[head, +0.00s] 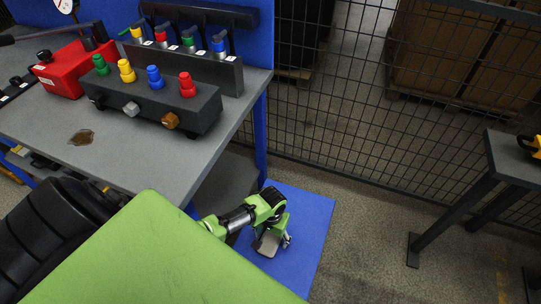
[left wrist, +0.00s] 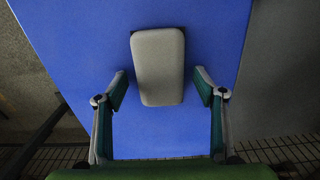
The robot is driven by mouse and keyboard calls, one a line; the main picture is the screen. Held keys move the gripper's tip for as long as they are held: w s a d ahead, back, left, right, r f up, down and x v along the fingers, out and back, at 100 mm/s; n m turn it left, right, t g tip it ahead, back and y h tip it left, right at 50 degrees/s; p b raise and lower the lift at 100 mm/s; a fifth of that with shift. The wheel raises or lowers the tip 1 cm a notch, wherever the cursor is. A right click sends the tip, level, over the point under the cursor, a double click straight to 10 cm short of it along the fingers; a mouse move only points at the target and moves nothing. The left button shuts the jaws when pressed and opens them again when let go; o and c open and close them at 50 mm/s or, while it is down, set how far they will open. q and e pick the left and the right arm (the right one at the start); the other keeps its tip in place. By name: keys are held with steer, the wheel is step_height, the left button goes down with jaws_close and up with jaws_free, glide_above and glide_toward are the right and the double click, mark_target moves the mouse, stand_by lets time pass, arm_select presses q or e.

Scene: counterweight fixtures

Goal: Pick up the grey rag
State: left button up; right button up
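A light grey, rounded rectangular piece, which looks like the grey rag (left wrist: 158,65), lies against the blue mat in the left wrist view. It also shows in the head view (head: 267,244), partly covered by my left gripper (head: 273,239). In the left wrist view my left gripper (left wrist: 160,82) is open, one finger on each side of the grey piece, with a narrow gap at each side. The piece reaches past the fingertips. I cannot tell the height between gripper and piece. My right gripper is not in view.
The blue mat (head: 307,222) lies on the floor beside the workbench (head: 150,170). The bench holds a black block with coloured knobs (head: 150,97), a red box (head: 70,70) and a brown patch (head: 81,137). A mesh fence (head: 350,90) stands behind; a dark table (head: 515,155) stands right.

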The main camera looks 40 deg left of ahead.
mark_target(271, 238)
arm_select(q)
steer(key=c, duration=1)
step_height(271, 238, up, 10)
steer(key=shift+r+p, duration=0.1)
steer(key=shift+p, duration=1)
